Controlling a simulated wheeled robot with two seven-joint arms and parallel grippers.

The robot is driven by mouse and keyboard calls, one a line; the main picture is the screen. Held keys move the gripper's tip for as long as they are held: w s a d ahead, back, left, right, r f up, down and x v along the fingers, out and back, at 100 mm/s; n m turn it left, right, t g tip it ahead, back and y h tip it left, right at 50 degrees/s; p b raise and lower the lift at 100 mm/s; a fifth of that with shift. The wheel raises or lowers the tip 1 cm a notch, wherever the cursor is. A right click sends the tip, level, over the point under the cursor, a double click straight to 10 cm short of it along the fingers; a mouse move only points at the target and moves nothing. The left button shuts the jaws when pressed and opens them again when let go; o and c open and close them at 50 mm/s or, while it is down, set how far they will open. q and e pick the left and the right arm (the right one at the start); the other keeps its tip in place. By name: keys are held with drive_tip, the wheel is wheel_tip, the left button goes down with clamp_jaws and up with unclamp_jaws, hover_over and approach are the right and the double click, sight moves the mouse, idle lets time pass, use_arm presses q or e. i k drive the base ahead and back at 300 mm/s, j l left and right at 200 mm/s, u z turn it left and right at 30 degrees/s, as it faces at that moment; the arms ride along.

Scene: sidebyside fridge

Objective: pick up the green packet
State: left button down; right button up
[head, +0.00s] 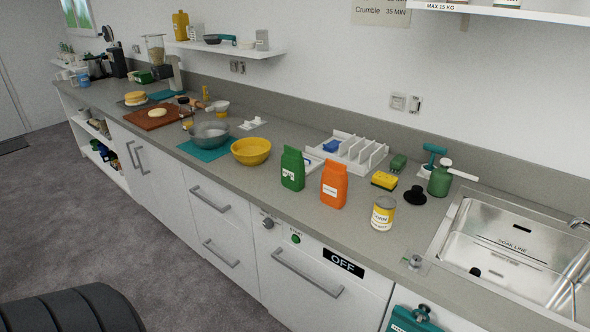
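The green packet (292,170) stands upright on the grey countertop near its front edge, with a small white label low on its front. It is left of the orange packet (334,185), with a small gap between them. Nothing covers the front of the green packet. Neither of my grippers shows in the head view.
A yellow bowl (251,151) stands left of the packet, and a white divided rack (353,152) is behind it. A can (383,213), a yellow sponge (384,181) and a sink (515,250) are to the right. The counter strip before the packet is clear.

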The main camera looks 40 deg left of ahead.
sight(293, 168)
drive_tip(key=i+j+u, duration=0.1)
drive_tip(key=u, duration=1.3)
